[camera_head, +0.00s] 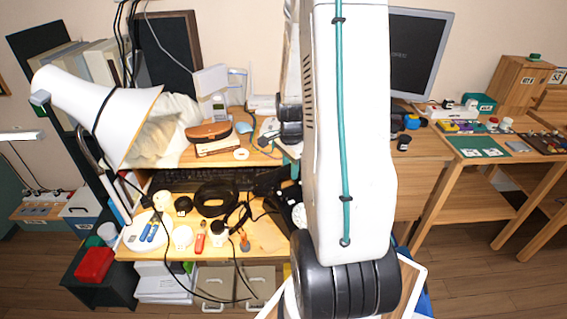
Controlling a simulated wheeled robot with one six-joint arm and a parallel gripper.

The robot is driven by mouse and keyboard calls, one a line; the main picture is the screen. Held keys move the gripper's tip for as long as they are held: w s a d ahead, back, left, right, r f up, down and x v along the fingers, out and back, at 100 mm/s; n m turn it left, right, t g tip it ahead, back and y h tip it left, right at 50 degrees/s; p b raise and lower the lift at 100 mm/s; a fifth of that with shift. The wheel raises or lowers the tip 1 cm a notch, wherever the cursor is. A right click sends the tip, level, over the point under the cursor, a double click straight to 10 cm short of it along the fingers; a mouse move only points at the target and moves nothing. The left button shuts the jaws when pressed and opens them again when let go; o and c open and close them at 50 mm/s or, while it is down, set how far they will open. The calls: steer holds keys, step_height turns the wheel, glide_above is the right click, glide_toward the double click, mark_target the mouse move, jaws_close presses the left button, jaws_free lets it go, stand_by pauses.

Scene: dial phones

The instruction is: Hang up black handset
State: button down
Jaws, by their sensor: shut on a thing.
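My gripper (284,183) is low over the desk, largely hidden behind my white arm and hard to separate from the dark things around it. It is shut on what looks like the black handset (266,181), a dark shape left of my arm above the desk's lower surface. A black phone with a pale round dial (299,215) is partly visible just below, its right side hidden by my arm. I cannot tell whether the handset touches the phone.
A dark ring-shaped object (217,199), a black cord and several small tools crowd the lower desk surface (268,238). A white lamp (95,108) leans in at left. A monitor (420,55) stands right of my arm. Floor is open at right.

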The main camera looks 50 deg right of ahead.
mark_target(290, 192)
steer(key=shift+d+f, duration=0.1)
steer(key=shift+f, duration=2.25)
steer(key=shift+f, duration=1.05)
steer(key=c, duration=1)
jaws_free()
step_height(290, 192, up, 8)
steer(key=shift+f, duration=0.1)
